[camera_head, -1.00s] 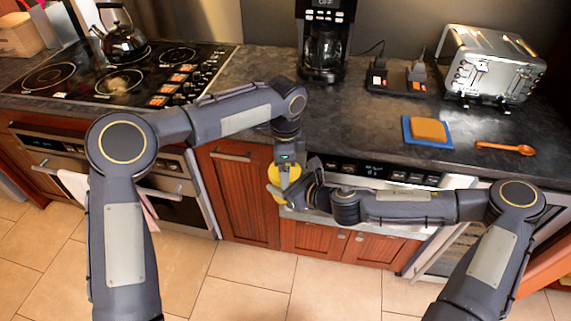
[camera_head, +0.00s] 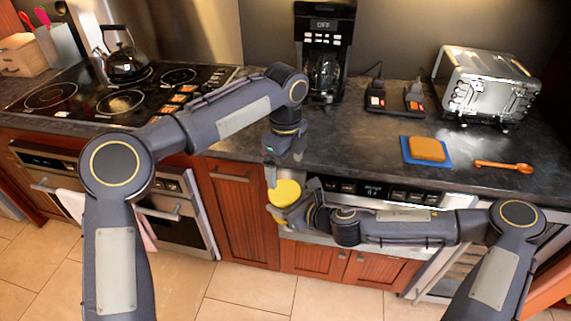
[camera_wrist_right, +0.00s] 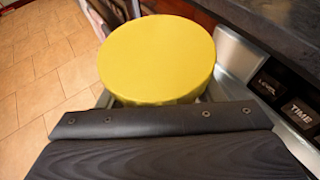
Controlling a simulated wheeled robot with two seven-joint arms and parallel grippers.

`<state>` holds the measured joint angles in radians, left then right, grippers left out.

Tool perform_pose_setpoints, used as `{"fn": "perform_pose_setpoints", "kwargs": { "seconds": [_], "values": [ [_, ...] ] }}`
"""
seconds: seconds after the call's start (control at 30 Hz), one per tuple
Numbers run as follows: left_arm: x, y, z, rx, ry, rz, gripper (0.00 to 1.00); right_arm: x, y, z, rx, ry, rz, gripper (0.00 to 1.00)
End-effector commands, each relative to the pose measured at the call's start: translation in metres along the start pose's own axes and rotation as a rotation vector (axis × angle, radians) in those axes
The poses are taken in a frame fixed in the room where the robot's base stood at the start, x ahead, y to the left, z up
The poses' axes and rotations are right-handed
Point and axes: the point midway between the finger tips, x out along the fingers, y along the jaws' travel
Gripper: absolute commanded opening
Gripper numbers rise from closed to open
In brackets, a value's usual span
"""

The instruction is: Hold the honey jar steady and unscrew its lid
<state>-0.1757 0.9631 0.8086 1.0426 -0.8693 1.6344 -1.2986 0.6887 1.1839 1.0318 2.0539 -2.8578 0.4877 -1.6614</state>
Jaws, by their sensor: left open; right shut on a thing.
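The honey jar's round yellow lid (camera_head: 284,191) faces up in the head view, in front of the counter edge. It also fills the upper middle of the right wrist view (camera_wrist_right: 157,55). The jar body is mostly hidden below the lid and by my right gripper. My right gripper (camera_head: 293,212) reaches in from the right and is shut on the jar, holding it in the air. My left gripper (camera_head: 283,167) points down just above the lid, open. It appears clear of the lid. The lid sits over the jar; I cannot tell how loose it is.
The microwave drawer's control panel (camera_head: 385,191) is close beside the jar. Open floor lies below.

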Motion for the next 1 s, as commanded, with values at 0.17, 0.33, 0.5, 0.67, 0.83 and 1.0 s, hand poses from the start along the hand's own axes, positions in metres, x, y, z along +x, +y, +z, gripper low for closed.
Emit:
{"fn": "perform_pose_setpoints", "kwargs": {
  "seconds": [0.17, 0.33, 0.5, 0.67, 0.83, 1.0],
  "values": [
    [0.019, 0.001, 0.001, 0.022, 0.001, 0.006, 0.93, 0.0, 0.0, 0.001, -0.001, -0.001, 0.001, 0.0],
    [0.047, 0.001, 0.0, 0.02, 0.002, 0.005, 0.93, 0.0, 0.0, 0.001, -0.001, -0.001, 0.001, 0.0],
    [0.068, 0.001, 0.001, 0.018, 0.001, 0.004, 0.93, 0.0, 0.0, 0.001, -0.001, -0.001, 0.001, 0.0],
    [0.076, 0.0, 0.0, 0.019, 0.001, 0.001, 0.93, 0.0, 0.0, 0.001, -0.001, -0.001, 0.001, 0.0],
    [0.078, 0.0, 0.0, 0.018, 0.001, 0.0, 0.93, 0.0, 0.0, 0.001, -0.001, -0.001, 0.001, 0.0],
    [0.077, 0.0, 0.0, 0.018, 0.001, 0.001, 0.84, 0.0, 0.0, 0.001, -0.001, -0.001, 0.001, 0.0]
  ]
}}
